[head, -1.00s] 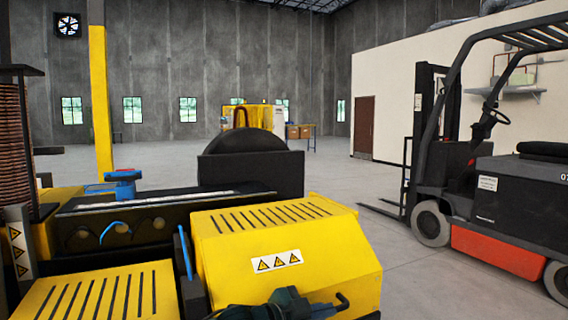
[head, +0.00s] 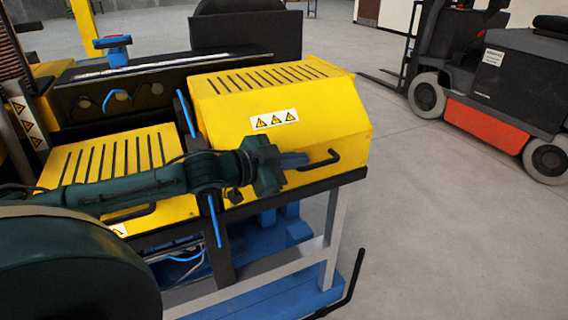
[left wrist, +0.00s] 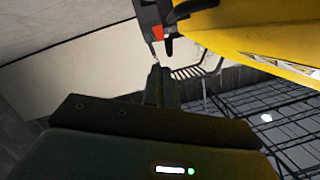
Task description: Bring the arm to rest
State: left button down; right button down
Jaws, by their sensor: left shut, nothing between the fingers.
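My left arm reaches in from the left across the front of the yellow machine. My left gripper (head: 296,160) is shut and empty. In the head view it shows in front of the yellow cover (head: 285,105), close to the cover's black handle (head: 325,160); whether it touches the handle I cannot tell. The left wrist view shows its closed fingers (left wrist: 160,85) together, with yellow casing at the upper right. My right gripper is not in view.
A second slotted yellow cover (head: 115,165) lies behind my forearm. A copper-coloured coil (head: 10,50) stands at the left edge. A forklift (head: 490,90) stands on the right, with open grey floor (head: 430,220) in front of it.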

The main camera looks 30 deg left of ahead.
pick_arm(q)
jog(key=shift+v, duration=1.45)
jog(key=s+d+f+n+y, duration=0.1)
jog(key=s+f+n, duration=0.15)
jog(key=f, duration=0.45)
jog(key=s+d+f+n+g+y, duration=0.1)
jog(key=s+d+f, duration=0.15)
jog(key=f, duration=0.35)
jog(key=s+f+n, duration=0.1)
jog(key=s+f, duration=0.2)
jog(key=f, duration=0.4)
jog(key=s+d+f+n+g, duration=0.1)
jog(key=s+d+f, duration=0.3)
jog(key=d, duration=0.2)
jog(key=s+d+f+n+g+y, duration=0.1)
jog(key=s+d+f+n, duration=0.1)
jog(key=s+d+f, duration=0.3)
jog(key=shift+d+g+p, duration=0.3)
jog(key=shift+d+p, duration=0.1)
jog(key=shift+d, duration=0.55)
jog(key=shift+a, duration=0.15)
